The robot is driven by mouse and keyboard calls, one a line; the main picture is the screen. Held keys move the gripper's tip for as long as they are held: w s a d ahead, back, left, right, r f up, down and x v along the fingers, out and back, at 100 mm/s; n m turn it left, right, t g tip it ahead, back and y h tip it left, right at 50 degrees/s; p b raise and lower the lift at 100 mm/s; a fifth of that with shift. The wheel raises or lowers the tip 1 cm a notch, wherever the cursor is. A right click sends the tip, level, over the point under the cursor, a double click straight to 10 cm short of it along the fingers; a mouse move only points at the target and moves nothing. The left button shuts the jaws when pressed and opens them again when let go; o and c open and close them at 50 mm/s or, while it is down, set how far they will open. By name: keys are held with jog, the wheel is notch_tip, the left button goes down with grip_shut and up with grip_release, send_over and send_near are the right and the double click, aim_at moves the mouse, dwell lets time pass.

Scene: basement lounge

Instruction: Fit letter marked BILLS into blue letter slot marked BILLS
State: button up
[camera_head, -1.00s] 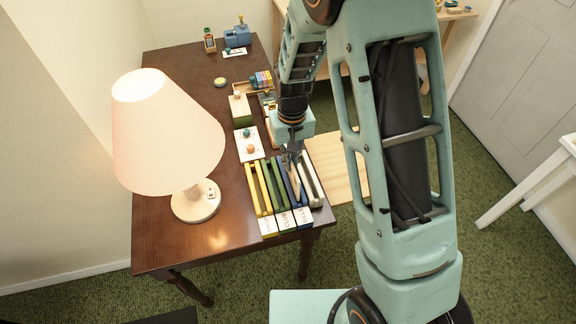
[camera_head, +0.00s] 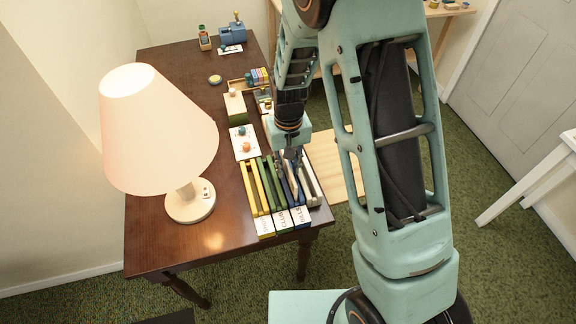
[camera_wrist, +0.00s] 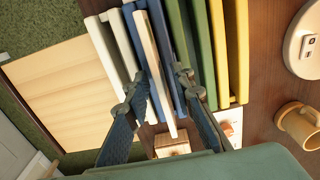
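The cream letter (camera_wrist: 155,75) stands on edge between the two blue walls of the blue letter slot (camera_wrist: 126,42) in the wrist view. How deep it sits is hard to tell. In the head view the letter (camera_head: 292,186) shows pale in the blue slot, whose front label (camera_head: 299,217) reads BILLS. My gripper (camera_wrist: 162,76) is open, with one finger on each side of the letter and a clear gap on the right side. In the head view my gripper (camera_head: 289,158) is just above the slots. Writing on the letter is not visible.
Green (camera_head: 273,186), yellow (camera_head: 250,190) and whitish slots (camera_head: 309,184) stand alongside the blue one, close together near the table's front right edge. A lamp (camera_head: 160,135) stands to the left. Small boxes and a card with knobs (camera_head: 244,143) lie behind.

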jog(key=shift+r+p, duration=0.5)
jog(key=shift+r, duration=0.05)
notch_tip(320, 180, up, 12)
jog(key=shift+f, duration=0.2)
